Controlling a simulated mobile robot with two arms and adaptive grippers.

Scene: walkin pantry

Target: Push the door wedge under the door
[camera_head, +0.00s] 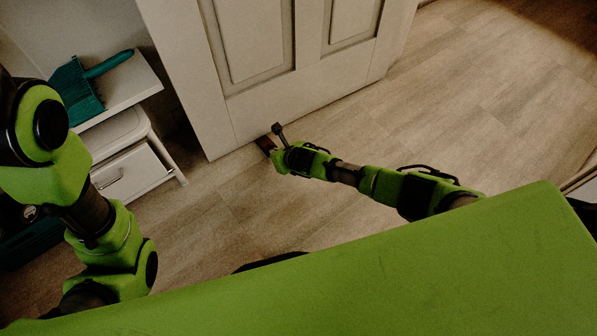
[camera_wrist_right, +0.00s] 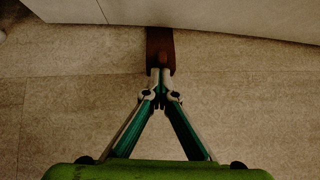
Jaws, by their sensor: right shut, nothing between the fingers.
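The door wedge (camera_wrist_right: 160,50) is a small dark brown block on the floor. In the right wrist view its far end meets the bottom edge of the door (camera_wrist_right: 230,15); how far it reaches under is hidden. In the head view the wedge (camera_head: 264,143) shows as a small brown patch at the foot of the white panelled door (camera_head: 300,88). My right gripper (camera_wrist_right: 161,73) is shut and empty, its fingertips at the near end of the wedge, seemingly touching it. It also shows in the head view (camera_head: 272,150). My left arm shows at the left, but its gripper is out of view.
A white shelf unit with a drawer (camera_head: 128,172) stands left of the door. A teal dustpan and brush (camera_head: 80,92) lie on its shelf. The wood-look floor (camera_head: 430,110) right of the door is clear.

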